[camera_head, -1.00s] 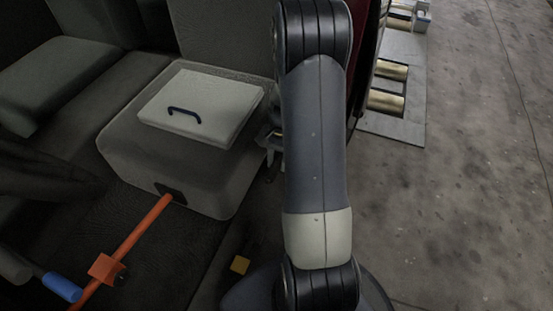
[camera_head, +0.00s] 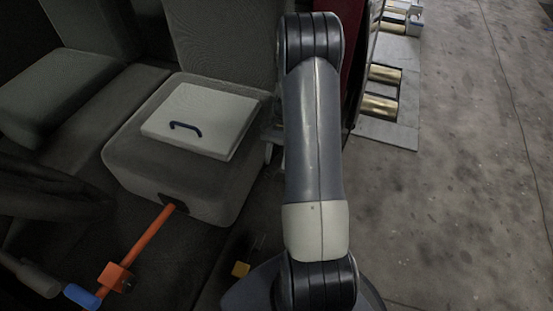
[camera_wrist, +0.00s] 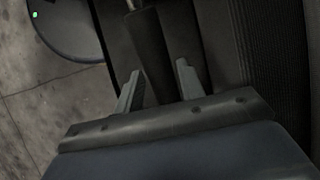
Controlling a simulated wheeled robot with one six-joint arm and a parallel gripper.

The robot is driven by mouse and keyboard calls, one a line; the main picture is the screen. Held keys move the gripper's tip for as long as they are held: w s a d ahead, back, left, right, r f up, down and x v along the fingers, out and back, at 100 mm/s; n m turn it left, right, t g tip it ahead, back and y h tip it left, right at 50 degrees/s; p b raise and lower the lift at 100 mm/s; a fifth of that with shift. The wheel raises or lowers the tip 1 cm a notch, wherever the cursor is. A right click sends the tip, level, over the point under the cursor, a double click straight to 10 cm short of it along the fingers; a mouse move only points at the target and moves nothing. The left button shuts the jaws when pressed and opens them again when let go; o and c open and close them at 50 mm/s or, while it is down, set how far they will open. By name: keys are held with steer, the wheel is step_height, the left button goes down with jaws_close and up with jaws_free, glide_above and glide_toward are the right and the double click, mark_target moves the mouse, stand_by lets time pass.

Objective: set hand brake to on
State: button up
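In the wrist view, a dark grey handle (camera_wrist: 152,52) with a short metal rod at its top lies beside ribbed dark upholstery; it looks like the hand brake lever. My gripper (camera_wrist: 158,80) has its two grey fingers spread, one on each side of the handle's lower part. I cannot tell whether either finger touches it. In the head view my arm covers the space to the right of the seat, and only small light grey parts (camera_head: 268,150) show at its edge; I cannot tell whether they are gripper or lever. The lever's angle is unclear.
A grey seat (camera_head: 185,180) carries a white flat case (camera_head: 200,121) with a dark blue handle. An orange bar (camera_head: 148,235) with a blue grip (camera_head: 82,297) runs from the seat's front. Open concrete floor (camera_head: 460,190) and rollers (camera_head: 380,107) are right.

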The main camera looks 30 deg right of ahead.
steer(key=shift+o, duration=1.2)
steer(key=shift+f, duration=0.1)
steer(key=shift+s, duration=0.1)
step_height(320, 180, up, 10)
steer(key=p, duration=0.2)
steer(key=shift+f, duration=0.1)
step_height(320, 180, down, 11)
steer(key=b, duration=0.3)
steer(key=shift+a, duration=0.15)
steer(key=shift+s+a+f+h+b, duration=0.25)
steer(key=shift+h+b, duration=0.15)
steer(key=shift+b, duration=0.2)
steer(key=shift+r, duration=0.15)
